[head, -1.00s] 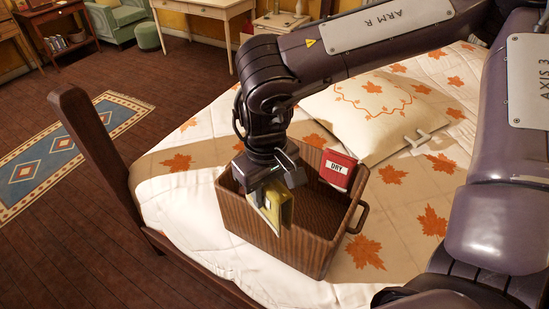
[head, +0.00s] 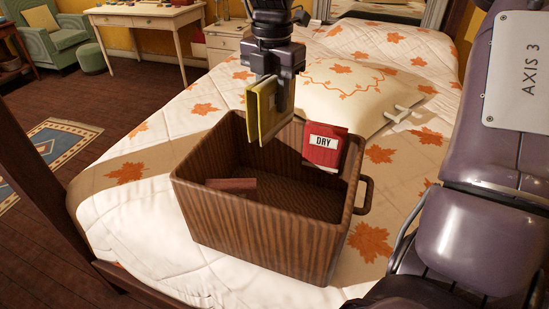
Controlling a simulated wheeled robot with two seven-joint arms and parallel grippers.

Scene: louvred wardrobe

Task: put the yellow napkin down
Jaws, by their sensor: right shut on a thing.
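The gripper points down and is shut on the napkin. Both are at the back of the brown wooden crate (head: 265,232). In the picture the napkin's lower end overlaps the crate's back wall near its rim; how high it is above the crate floor is hard to tell. My left gripper is not in view.
The crate stands on a bed (head: 145,208) with a leaf-pattern quilt. A reddish-brown flat piece (head: 232,186) lies inside at left. A cushion (head: 350,95) lies behind the crate.

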